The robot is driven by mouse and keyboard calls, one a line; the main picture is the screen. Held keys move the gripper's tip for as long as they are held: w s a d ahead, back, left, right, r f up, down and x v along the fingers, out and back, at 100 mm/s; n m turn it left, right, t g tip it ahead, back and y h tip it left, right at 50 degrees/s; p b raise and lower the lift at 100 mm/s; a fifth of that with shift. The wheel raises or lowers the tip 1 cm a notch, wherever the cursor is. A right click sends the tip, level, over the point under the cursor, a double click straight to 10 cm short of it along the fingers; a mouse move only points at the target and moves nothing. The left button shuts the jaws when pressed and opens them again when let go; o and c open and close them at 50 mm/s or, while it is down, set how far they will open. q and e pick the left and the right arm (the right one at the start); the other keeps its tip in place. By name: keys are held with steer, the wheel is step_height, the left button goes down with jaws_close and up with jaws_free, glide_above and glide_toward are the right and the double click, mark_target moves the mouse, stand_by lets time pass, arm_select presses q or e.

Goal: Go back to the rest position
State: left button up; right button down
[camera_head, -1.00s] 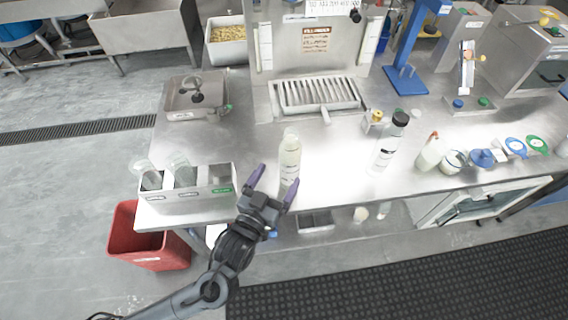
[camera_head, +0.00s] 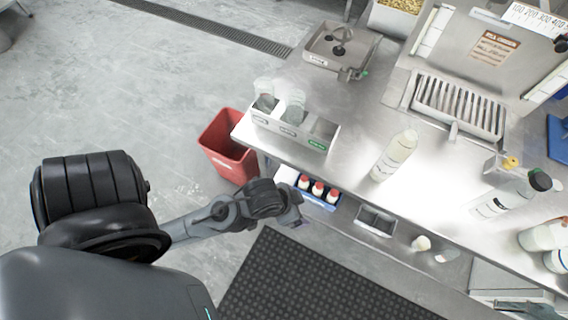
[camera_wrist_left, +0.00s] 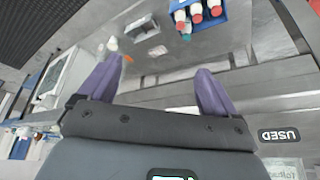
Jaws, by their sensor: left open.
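My left arm comes in from the left in the head view. Its gripper (camera_head: 296,218) is low in front of the bench's front edge, over the floor, with its fingers mostly hidden behind the wrist. In the left wrist view the gripper (camera_wrist_left: 157,70) has two purple fingers spread wide, with nothing between them. A pale bottle (camera_head: 394,155) stands upright on the steel bench (camera_head: 340,95), apart from the gripper. My right gripper is not in view.
A blue crate of red-capped bottles (camera_head: 318,191) sits on the lower shelf, close to the gripper; the crate (camera_wrist_left: 203,15) shows in the wrist view too. A red bin (camera_head: 228,150) stands on the floor. A cup holder box (camera_head: 285,128) is at the bench corner. Open floor lies left.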

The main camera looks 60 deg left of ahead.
arm_select(q)
steer(key=s, duration=0.1)
steer(key=s+g, duration=0.1)
steer(key=s+a, duration=0.1)
steer(key=shift+a+f, duration=0.1)
steer(key=shift+f, duration=0.2)
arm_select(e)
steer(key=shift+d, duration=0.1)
